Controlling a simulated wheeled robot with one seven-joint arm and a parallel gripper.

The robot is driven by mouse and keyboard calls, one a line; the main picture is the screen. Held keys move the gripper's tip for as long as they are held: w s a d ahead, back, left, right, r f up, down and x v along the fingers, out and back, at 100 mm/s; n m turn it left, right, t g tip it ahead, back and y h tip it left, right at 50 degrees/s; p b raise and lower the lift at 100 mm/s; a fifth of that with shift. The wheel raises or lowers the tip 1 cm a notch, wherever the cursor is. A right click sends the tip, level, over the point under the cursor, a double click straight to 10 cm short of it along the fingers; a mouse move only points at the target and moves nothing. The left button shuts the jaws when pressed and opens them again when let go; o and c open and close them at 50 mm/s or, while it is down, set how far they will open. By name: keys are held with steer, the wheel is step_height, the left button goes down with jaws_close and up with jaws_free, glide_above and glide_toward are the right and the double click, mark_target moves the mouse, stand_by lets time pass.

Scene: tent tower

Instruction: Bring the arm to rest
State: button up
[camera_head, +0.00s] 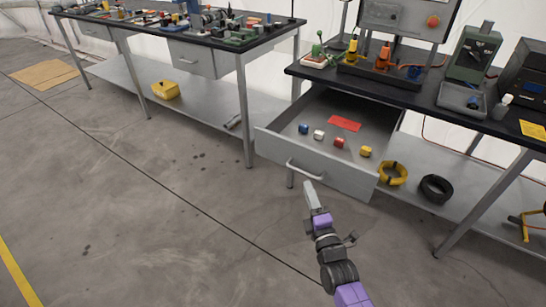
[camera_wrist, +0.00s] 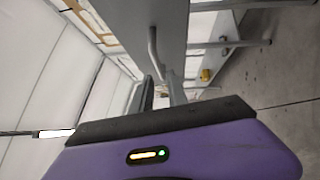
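My arm reaches up from the bottom of the head view, with purple and dark grey links. My gripper (camera_head: 309,187) is just in front of the open drawer (camera_head: 337,175), close below its bar handle (camera_head: 304,171). In the wrist view, two slim fingers of my gripper (camera_wrist: 160,92) stand apart with a gap between them. The handle (camera_wrist: 153,48) shows just beyond the fingertips in that view. I cannot tell whether the fingers touch it. I see nothing held between them.
The drawer holds several small coloured blocks (camera_head: 339,143) and a red card (camera_head: 345,123). The workbench (camera_head: 430,98) above carries equipment. A second bench (camera_head: 240,47) stands at left, with a yellow bin (camera_head: 165,90) on its lower shelf.

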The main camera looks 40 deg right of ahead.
steer(key=s+a+r+m+g+y+p, duration=0.1)
steer(key=s+a+r+m, duration=0.4)
steer(key=s, duration=0.6)
steer(key=s+a+r+m+g+y+p, duration=0.1)
steer(key=s+a+r+m+y+p, duration=0.2)
steer(key=s+a+r, duration=0.3)
steer(key=s+a+r+m+y+p, duration=0.2)
steer(key=s+a+r+m+y, duration=0.2)
steer(key=s+a, duration=0.6)
steer(key=s+r+m, duration=0.2)
steer(key=s, duration=0.4)
steer(key=shift+s+a+m+g, duration=0.2)
steer(key=shift+a+m+g, duration=0.1)
steer(key=shift+a+g, duration=0.1)
